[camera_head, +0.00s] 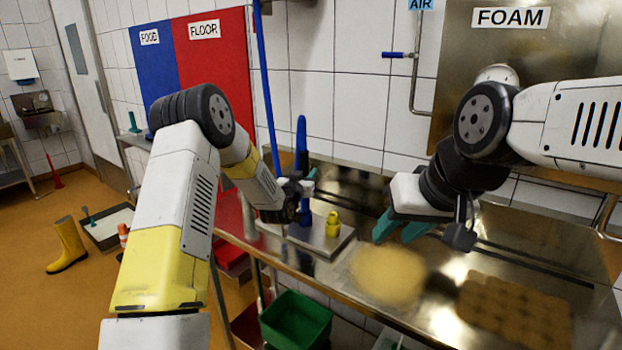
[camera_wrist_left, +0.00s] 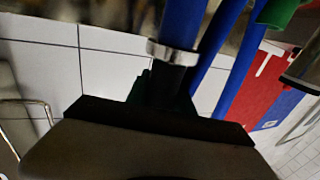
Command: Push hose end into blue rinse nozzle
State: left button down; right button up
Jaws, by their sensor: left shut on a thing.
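A blue hose (camera_head: 264,75) hangs along the wall and passes behind my left gripper. My left gripper (camera_head: 290,205) is shut on the hose, low over the grey tray. A short upright blue length (camera_head: 301,145) rises just above the gripper. In the left wrist view, the blue hose (camera_wrist_left: 187,20) ends in a metal collar (camera_wrist_left: 172,52) and a black part, close to the jaws. A blue nozzle (camera_head: 299,234) stands on the tray below the gripper, partly hidden; contact with the hose cannot be told. My right gripper (camera_head: 402,228) has its teal fingers apart and is empty.
A yellow nozzle (camera_head: 333,224) stands on the tray (camera_head: 325,247), right of the blue one. A round yellowish cheese (camera_head: 388,274) and a brown mould block (camera_head: 515,310) lie on the steel table. A green crate (camera_head: 296,320) sits below its front edge.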

pick_arm(q)
jog(key=shift+r, duration=2.4)
